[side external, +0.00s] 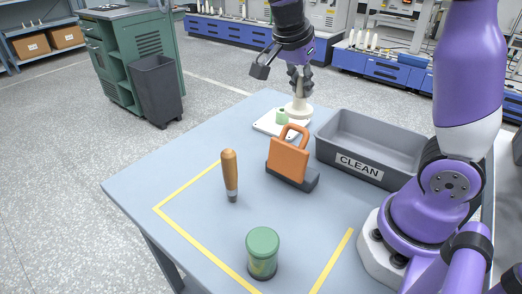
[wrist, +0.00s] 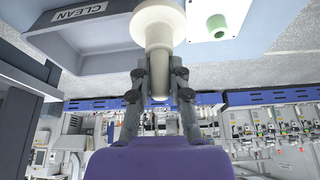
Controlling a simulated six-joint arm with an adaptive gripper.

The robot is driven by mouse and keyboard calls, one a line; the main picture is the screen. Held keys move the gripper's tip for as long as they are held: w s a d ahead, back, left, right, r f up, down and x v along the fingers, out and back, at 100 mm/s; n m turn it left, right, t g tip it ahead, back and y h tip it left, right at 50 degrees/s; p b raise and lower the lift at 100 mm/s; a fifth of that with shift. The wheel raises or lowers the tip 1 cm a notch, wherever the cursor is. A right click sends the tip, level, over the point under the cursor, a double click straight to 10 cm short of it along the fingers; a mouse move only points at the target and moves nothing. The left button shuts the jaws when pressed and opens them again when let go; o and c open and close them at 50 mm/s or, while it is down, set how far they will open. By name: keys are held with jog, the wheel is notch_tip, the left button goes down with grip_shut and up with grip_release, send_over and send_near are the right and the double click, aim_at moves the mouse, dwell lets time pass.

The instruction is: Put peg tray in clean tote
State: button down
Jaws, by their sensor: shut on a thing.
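The peg tray is a flat white plate (side external: 264,126) at the far edge of the table, with a short green cylinder (side external: 282,116) on it; the plate also shows in the wrist view (wrist: 240,12). My gripper (side external: 299,82) is shut on the narrow stem of a cream bobbin (side external: 298,108) with a wide round base. In the wrist view the bobbin (wrist: 157,24) points into my fingers. It overlaps the tray; I cannot tell whether it touches it. The grey clean tote (side external: 358,166), labelled CLEAN, stands right of the tray, its visible inside empty.
A wooden-handled tool (side external: 230,174) stands upright nearer the front. Yellow tape marks the mostly clear table middle.

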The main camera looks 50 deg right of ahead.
jog(key=s+d+f+m+g, duration=0.2)
jog(key=s+m, duration=0.3)
jog(key=s, duration=0.5)
jog(key=shift+y, duration=0.3)
jog(key=shift+s+d+f, duration=0.75)
jog(key=shift+d+f, duration=0.85)
jog(key=shift+f, duration=0.2)
jog(key=shift+s+d+f, duration=0.8)
jog(key=shift+d+f, duration=0.8)
jog(key=shift+f, duration=0.25)
jog(key=shift+s+d+f, duration=0.75)
jog(key=shift+d+f, duration=0.85)
jog(key=shift+f, duration=0.2)
jog(key=shift+f, duration=0.1)
jog(key=c, duration=0.8)
grip_release()
jog(key=shift+c, duration=0.2)
